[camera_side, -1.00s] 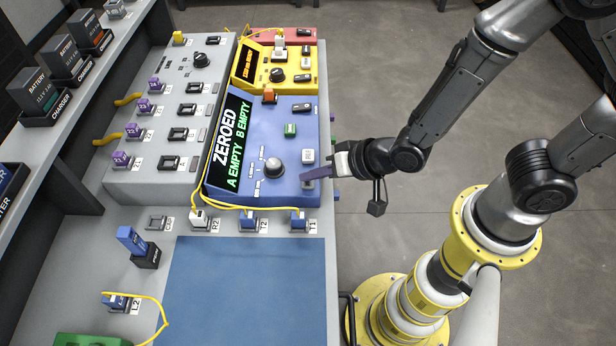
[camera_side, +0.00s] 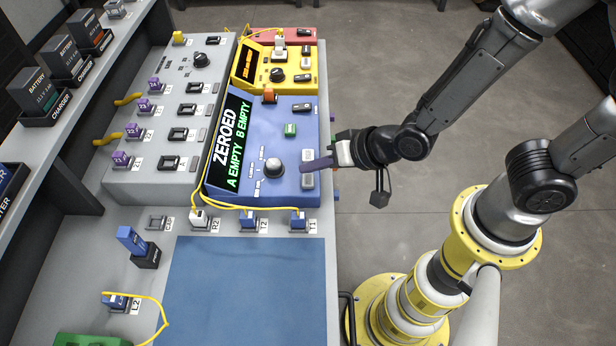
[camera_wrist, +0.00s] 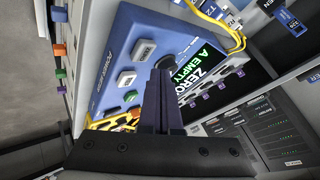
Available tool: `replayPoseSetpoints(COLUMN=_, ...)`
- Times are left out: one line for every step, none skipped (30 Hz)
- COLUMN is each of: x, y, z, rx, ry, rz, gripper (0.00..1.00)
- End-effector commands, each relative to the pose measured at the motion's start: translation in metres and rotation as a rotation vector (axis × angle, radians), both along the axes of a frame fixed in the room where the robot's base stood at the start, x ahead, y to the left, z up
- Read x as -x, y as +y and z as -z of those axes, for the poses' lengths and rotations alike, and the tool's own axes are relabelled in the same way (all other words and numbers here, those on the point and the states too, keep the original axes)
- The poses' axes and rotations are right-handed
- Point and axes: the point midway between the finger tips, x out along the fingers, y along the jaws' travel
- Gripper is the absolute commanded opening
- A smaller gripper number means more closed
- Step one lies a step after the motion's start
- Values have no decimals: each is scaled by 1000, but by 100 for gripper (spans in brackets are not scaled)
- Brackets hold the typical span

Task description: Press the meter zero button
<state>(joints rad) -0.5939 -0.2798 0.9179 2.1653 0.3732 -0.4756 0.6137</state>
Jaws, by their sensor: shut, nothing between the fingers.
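The blue meter (camera_side: 235,180) stands on the bench, and its screen (camera_side: 228,146) reads "ZEROED", "A EMPTY B EMPTY". A pale button (camera_side: 307,181) sits near its front right corner. A second pale button lies just behind it, partly hidden by my fingers in the side view. Whether the fingertips touch the panel is unclear.
A dark knob (camera_side: 273,168) is left of my fingertips, and a green button (camera_side: 290,130) is farther back. Yellow cables run along the meter's left and front edges to blue and white connectors (camera_side: 298,219). The blue mat (camera_side: 248,290) in front is clear.

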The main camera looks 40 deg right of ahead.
Motion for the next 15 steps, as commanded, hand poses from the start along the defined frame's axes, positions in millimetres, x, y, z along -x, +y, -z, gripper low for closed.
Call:
replayPoseSetpoints(x=0, y=0, z=-6, rx=-2, ry=-3, rz=0, gripper=0)
replayPoseSetpoints(x=0, y=0, z=-9, rx=-3, ry=-3, rz=1, gripper=0)
replayPoseSetpoints(x=0, y=0, z=-13, rx=-4, ry=-3, rz=0, gripper=0)
replayPoseSetpoints(x=0, y=0, z=-15, rx=-3, ry=-3, rz=-1, gripper=0)
replayPoseSetpoints(x=0, y=0, z=-18, rx=-4, ry=-1, rz=-1, gripper=0)
replayPoseSetpoints(x=0, y=0, z=-21, rx=-3, ry=-3, rz=1, gripper=0)
replayPoseSetpoints(x=0, y=0, z=-24, rx=-2, ry=-3, rz=0, gripper=0)
replayPoseSetpoints(x=0, y=0, z=-27, rx=-3, ry=-3, rz=1, gripper=0)
replayPoseSetpoints(x=0, y=0, z=-30, rx=-2, ry=-2, rz=1, gripper=0)
replayPoseSetpoints(x=0, y=0, z=-32, rx=-2, ry=-2, rz=1, gripper=0)
replayPoseSetpoints(x=0, y=0, z=-35, rx=-2, ry=-3, rz=0, gripper=0)
replayPoseSetpoints(x=0, y=0, z=-36, rx=-1, ry=0, rz=0, gripper=0)
replayPoseSetpoints(x=0, y=0, z=-38, rx=-1, ry=0, rz=0, gripper=0)
replayPoseSetpoints(x=0, y=0, z=-39, rx=-1, ry=0, rz=0, gripper=0)
replayPoseSetpoints(x=0, y=0, z=-40, rx=-2, ry=-1, rz=0, gripper=0)
